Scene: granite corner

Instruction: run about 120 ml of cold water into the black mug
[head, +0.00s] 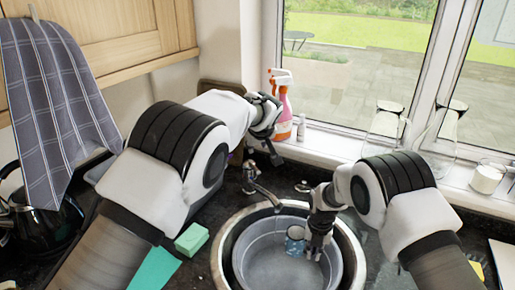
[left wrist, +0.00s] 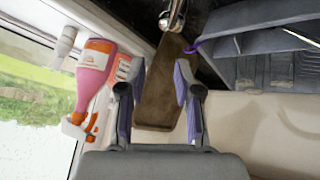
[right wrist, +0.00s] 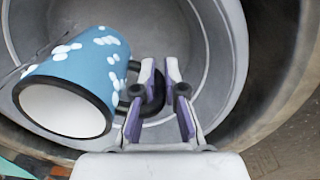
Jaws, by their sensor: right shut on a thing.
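A blue mug with white spots and a black rim and handle (head: 295,239) is in the round grey bowl (head: 243,262) in the sink; no all-black mug shows. In the right wrist view the mug (right wrist: 75,80) lies tilted, its mouth towards the camera, and my right gripper (right wrist: 160,80) is shut on its handle. My right gripper (head: 318,248) points down into the bowl. The metal tap (head: 262,192) stands behind the sink, its spout over the rim. No water stream shows. My left gripper (head: 268,148) is open and empty above and behind the tap, between its fingers (left wrist: 160,82) nothing is held.
A pink spray bottle (head: 283,112) stands on the sill behind my left gripper. Glasses (head: 385,125) and a white candle (head: 487,178) stand along the sill at right. A green sponge (head: 191,239) lies left of the sink. A black kettle (head: 40,225) is far left.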

